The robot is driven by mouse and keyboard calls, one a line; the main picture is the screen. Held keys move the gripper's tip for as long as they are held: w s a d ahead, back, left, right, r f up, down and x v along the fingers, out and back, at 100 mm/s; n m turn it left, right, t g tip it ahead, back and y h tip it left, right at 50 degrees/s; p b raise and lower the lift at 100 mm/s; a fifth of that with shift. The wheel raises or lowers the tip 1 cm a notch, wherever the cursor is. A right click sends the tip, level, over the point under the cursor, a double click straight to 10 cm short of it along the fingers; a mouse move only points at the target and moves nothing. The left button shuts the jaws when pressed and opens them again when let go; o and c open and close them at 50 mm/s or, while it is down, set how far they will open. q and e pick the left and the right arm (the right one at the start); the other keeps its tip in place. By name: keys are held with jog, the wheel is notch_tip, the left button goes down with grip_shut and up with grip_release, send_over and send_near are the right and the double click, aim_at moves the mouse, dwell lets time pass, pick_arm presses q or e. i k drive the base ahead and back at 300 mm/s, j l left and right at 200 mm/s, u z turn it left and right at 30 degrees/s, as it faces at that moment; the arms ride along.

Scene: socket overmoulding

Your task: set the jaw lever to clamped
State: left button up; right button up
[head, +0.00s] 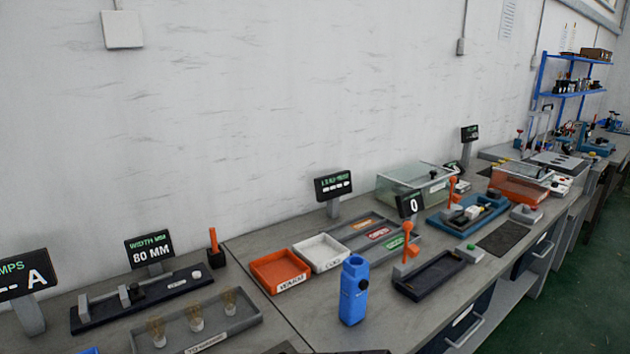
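Several levers with orange ends show in the head view, and I cannot tell from a label which is the jaw lever. One upright orange lever (213,240) stands at the right end of a dark rail with grey blocks (150,297), below a display (150,250) reading 80 MM. Another orange-topped lever (407,240) rises at the back of a dark tray fixture (432,275). A third orange lever (453,186) stands upright by a blue fixture (478,212). Neither of my grippers is in view.
A blue cylindrical container (353,292) stands near the front edge. An orange tray (279,271) and a white tray (320,252) lie behind it. A grey tray (190,337) holds several bulb-like parts. A clear-lidded box (415,182) stands further back against the wall.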

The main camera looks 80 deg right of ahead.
aim_at(455, 198)
jog(key=i+z, duration=0.1)
jog(key=z, duration=3.3)
jog(key=i+l+u, duration=0.1)
jog(key=u, duration=0.75)
jog(key=i+l+u, duration=0.2)
jog(key=l+u, duration=0.3)
jog(key=l, duration=0.45)
jog(key=l+u, duration=0.45)
jog(key=l, duration=1.7)
